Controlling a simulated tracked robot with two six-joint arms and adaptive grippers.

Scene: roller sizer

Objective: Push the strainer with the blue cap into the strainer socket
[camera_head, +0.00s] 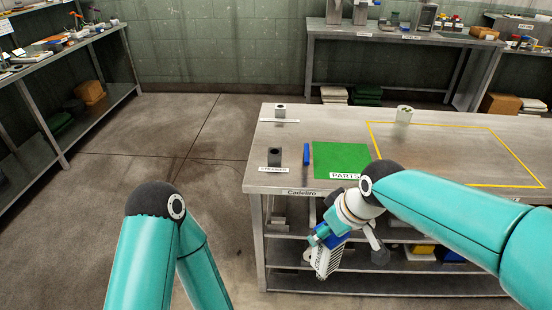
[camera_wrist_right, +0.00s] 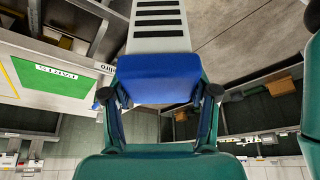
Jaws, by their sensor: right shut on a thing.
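The strainer has a blue cap (camera_wrist_right: 155,80) and a white slotted body (camera_wrist_right: 158,28). In the head view its white body (camera_head: 323,262) hangs tilted in front of the table edge, below the tabletop. My right gripper (camera_wrist_right: 157,92) is shut on the blue cap, one finger on each side; it also shows in the head view (camera_head: 326,236). A dark grey block with a round opening (camera_head: 275,156) stands on the table's left part, behind a small label that appears to read strainer. It is up and left of my right gripper, apart from it. My left gripper is out of view.
Yellow tape outlines a bare area at right. Shelves (camera_head: 340,258) lie under the tabletop.

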